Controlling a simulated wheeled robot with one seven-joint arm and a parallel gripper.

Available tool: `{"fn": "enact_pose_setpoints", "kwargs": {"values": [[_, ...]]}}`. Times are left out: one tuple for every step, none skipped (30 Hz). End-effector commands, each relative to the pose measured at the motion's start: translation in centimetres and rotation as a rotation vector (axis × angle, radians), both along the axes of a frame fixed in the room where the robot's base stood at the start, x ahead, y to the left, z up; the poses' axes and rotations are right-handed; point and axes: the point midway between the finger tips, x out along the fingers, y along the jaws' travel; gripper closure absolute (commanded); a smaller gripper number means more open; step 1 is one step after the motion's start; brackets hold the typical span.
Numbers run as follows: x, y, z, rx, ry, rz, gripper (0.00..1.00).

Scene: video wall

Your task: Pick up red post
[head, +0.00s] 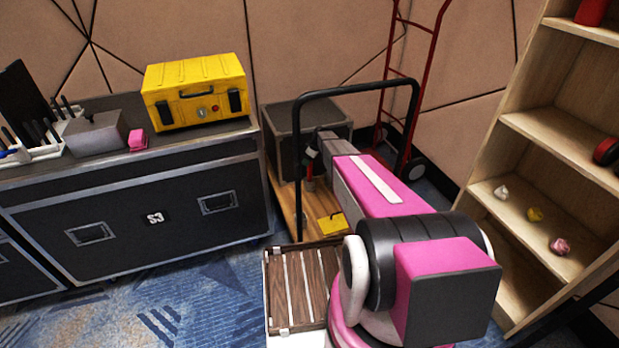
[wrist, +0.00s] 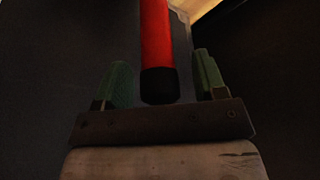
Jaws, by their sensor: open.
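The red post (wrist: 156,35) is a red cylinder with a black end, and in the wrist view it runs down from the top edge. Its black end lies between the two green fingers of my gripper (wrist: 162,78), with a visible gap on each side. My gripper is open and holds nothing. In the head view my arm reaches over the flatbed cart, and a small part of the red post (head: 309,172) shows just below my gripper (head: 311,151). The post's lower part and what it rests on are hard to make out.
The cart has a wooden deck (head: 283,199) and a black handle frame (head: 297,160) close to my arm. A dark box (head: 284,140) stands behind on it, and a small yellow item (head: 331,224) is near the front. A yellow case (head: 195,92) and wooden shelves (head: 560,140) flank the space.

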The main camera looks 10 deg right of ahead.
Motion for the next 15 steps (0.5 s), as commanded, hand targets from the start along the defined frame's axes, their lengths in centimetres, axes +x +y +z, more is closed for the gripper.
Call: {"fn": "enact_pose_setpoints", "kwargs": {"values": [[0.31, 0.21, -0.60, 0.000, 0.000, 0.000, 0.35], [0.34, 0.29, -0.79, 0.000, 0.000, 0.000, 0.35], [0.34, 0.34, -0.93, -0.001, -0.001, 0.000, 0.35], [0.33, 0.36, -0.98, -0.001, -0.001, 0.000, 0.35], [0.30, 0.36, -0.98, 0.000, -0.001, 0.000, 0.35], [0.27, 0.36, -0.95, 0.000, -0.001, 0.000, 0.35], [0.27, 0.35, -0.94, 0.000, -0.001, 0.000, 0.35], [0.26, 0.35, -0.93, 0.000, -0.001, 0.000, 0.35], [0.26, 0.35, -0.94, 0.000, -0.001, 0.000, 0.35], [0.25, 0.34, -0.93, 0.000, -0.001, 0.000, 0.45], [0.25, 0.34, -0.93, -0.001, -0.001, 0.000, 0.55], [0.26, 0.34, -0.93, -0.001, -0.001, 0.000, 0.68], [0.25, 0.33, -0.92, -0.001, -0.001, 0.000, 0.78], [0.25, 0.33, -0.92, -0.001, -0.001, 0.000, 0.88], [0.24, 0.33, -0.93, 0.000, 0.000, 0.000, 1.00]]}}
